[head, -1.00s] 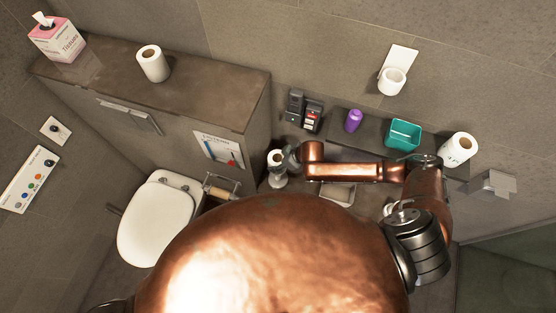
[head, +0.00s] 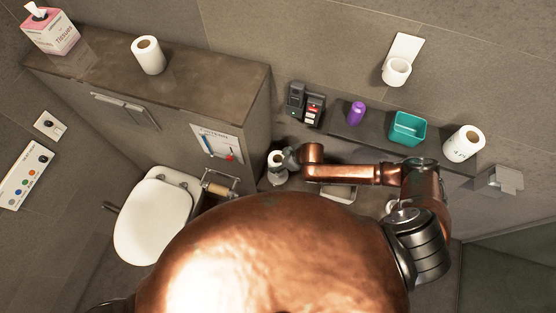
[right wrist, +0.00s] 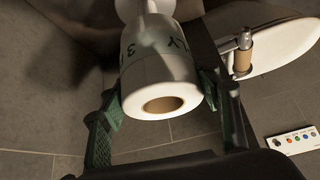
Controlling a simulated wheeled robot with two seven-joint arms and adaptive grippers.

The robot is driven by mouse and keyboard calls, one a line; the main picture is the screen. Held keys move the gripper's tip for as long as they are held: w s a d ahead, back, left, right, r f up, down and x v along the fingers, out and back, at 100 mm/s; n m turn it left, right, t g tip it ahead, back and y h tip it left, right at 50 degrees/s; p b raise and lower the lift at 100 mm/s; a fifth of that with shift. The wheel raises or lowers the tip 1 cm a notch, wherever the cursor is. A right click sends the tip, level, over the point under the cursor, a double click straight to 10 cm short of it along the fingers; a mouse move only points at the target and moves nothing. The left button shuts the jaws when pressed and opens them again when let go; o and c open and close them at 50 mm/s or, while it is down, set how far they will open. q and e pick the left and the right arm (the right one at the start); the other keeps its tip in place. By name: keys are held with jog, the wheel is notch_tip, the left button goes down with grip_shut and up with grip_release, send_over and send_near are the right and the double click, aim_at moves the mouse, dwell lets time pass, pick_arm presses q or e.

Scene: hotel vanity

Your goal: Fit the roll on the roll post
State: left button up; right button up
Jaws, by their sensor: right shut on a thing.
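The white paper roll (right wrist: 160,75) with dark print is gripped in the right wrist view. Its brown core opening faces the camera, and no post tip shows in it. My right gripper (right wrist: 165,100) has its green fingers on either side of the roll. In the head view the roll (head: 276,158) is upright at the gripper (head: 288,158), beside the cabinet's right end. A pale round piece (head: 279,178) shows just below it, perhaps the roll post's base. The post is hidden, so I cannot tell whether the roll is around it. My left gripper is not in view.
A wall holder (head: 218,188) with a bare brown core is left of the roll, next to the toilet (head: 153,220). Another roll (head: 148,55) stands on the cabinet top. The shelf holds a purple bottle (head: 356,113), teal bin (head: 407,128) and printed roll (head: 463,142).

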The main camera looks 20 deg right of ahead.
jog(key=shift+f+b, duration=2.05)
jog(key=shift+f, duration=1.85)
jog(key=o, duration=1.3)
jog(key=shift+s+d+r, duration=0.1)
jog(key=shift+d+r, duration=0.05)
jog(key=v, duration=1.1)
jog(key=shift+s+r, duration=0.15)
jog(key=shift+r, duration=0.05)
